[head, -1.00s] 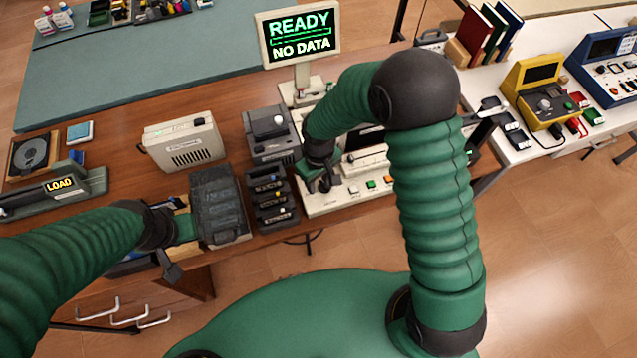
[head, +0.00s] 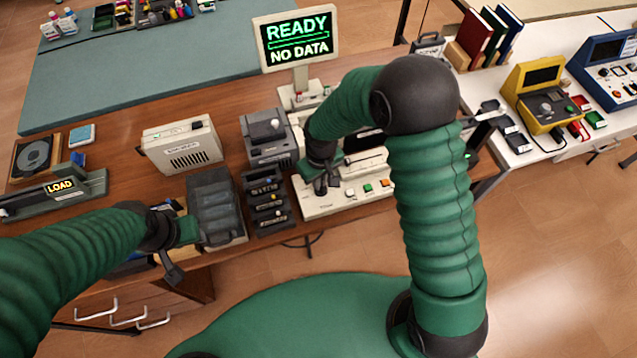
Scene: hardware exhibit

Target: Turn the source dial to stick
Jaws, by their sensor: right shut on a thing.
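The cream console (head: 312,207) stands at the front edge of the wooden desk, with several coloured buttons on its front panel. My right gripper (head: 328,187) points down at the left part of that panel. It is shut on a small dark part there, likely the source dial; the gripper hides most of it, and its setting cannot be read. The screen (head: 297,38) behind reads READY and NO DATA. My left gripper (head: 182,255) hangs near the desk's front edge, left of a dark tray; its finger gap is not clear.
The dark tray (head: 240,238) and a stack of dark cartridges (head: 268,200) stand left of the console. A beige box (head: 182,146) and a LOAD unit (head: 90,186) are farther left. A yellow device (head: 537,97) stands on the white table at right.

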